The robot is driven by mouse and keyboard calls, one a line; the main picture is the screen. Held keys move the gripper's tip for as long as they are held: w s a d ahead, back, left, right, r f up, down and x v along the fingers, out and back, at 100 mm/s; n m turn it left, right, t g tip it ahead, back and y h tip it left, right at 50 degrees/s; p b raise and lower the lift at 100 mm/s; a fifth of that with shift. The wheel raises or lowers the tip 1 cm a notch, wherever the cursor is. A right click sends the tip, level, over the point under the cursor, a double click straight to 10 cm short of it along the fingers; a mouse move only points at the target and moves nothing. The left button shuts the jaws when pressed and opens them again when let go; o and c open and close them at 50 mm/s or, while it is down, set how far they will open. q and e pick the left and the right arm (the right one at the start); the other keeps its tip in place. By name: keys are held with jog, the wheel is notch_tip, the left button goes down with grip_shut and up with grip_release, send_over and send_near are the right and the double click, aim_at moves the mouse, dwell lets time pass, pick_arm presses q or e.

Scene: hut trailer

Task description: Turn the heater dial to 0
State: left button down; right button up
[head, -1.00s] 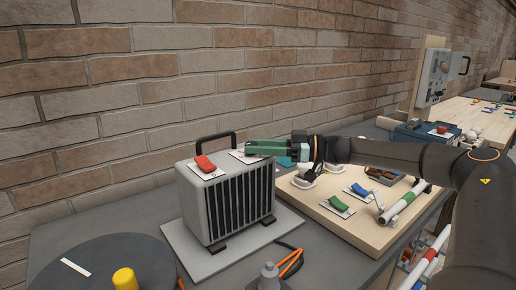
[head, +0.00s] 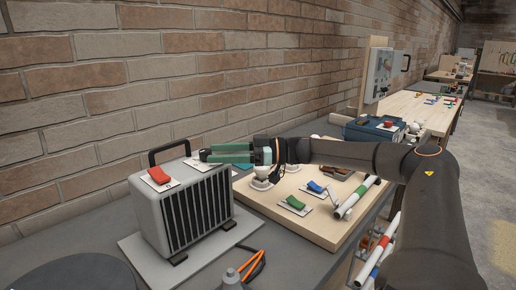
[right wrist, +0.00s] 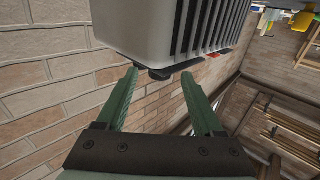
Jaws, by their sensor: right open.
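The heater (head: 165,219) is a grey box with a black grille and black top handle, standing on a grey plate. A red rocker switch (head: 158,175) sits on its top at the left. A white label plate (head: 194,164) shows on the top at the right; a dial there cannot be made out, as the green fingers partly cover that area. My right gripper (head: 207,154) reaches from the right, with its tips at the heater's top right corner. In the right wrist view its fingers (right wrist: 163,80) are apart and empty, with the heater (right wrist: 150,30) beyond them. My left gripper is out of view.
A wooden board (head: 322,229) with a green switch (head: 295,202), a blue switch (head: 315,187) and a tube (head: 357,197) lies right of the heater. The brick wall (head: 100,90) stands behind.

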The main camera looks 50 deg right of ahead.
jog(key=p+v, duration=0.1)
jog(key=v, duration=0.9)
jog(key=shift+s+p, duration=0.15)
jog(key=shift+p, duration=0.2)
jog(key=shift+d, duration=0.15)
